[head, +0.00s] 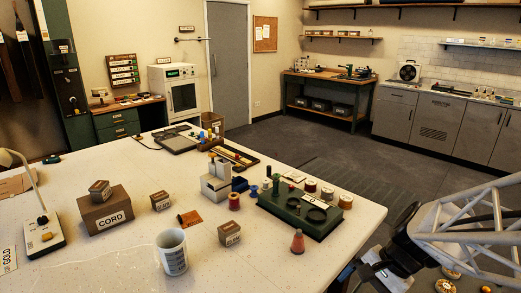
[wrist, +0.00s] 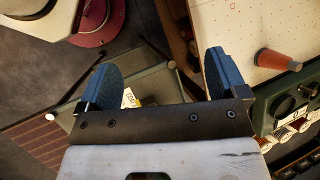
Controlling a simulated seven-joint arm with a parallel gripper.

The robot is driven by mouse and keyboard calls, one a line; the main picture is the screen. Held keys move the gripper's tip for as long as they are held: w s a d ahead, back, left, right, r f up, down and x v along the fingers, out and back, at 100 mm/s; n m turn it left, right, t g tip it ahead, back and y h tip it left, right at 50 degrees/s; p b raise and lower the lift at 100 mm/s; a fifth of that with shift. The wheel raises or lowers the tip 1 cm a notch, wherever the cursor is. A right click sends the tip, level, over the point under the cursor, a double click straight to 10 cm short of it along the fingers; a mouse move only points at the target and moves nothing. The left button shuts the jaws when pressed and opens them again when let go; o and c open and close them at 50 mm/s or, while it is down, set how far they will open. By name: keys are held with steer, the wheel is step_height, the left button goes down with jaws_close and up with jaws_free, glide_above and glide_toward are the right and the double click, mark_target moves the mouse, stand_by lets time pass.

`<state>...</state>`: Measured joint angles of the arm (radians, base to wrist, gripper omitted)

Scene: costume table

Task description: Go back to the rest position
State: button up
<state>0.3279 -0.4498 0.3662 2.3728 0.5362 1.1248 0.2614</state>
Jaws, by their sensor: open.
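My gripper (wrist: 158,78) shows in the wrist view with its two blue fingers wide apart and nothing between them. In the head view my arm comes in at the right, beyond the right edge of the white speckled table (head: 120,235); the fingertips are not clear there. In the wrist view the table corner (wrist: 240,20) with a red-brown cone (wrist: 275,60) lies to the right of the fingers. A grey-green bin or crate (wrist: 150,90) lies below, between the fingers, partly hidden by my gripper.
The table holds a white mug (head: 171,252), a CORD box (head: 106,212), a green tool block (head: 300,213), the cone (head: 297,243), spools and small boxes. A lamp (head: 42,225) stands at left. Dark floor (head: 320,160) is open behind the table. A red hat-like object (wrist: 105,22) shows at the wrist view's top left.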

steer(key=s+a+r+n+t+h, duration=0.3)
steer(key=s+r+n+h, duration=0.2)
steer(key=r+n, duration=0.5)
steer(key=shift+s+h, duration=0.3)
steer(key=shift+h, duration=0.3)
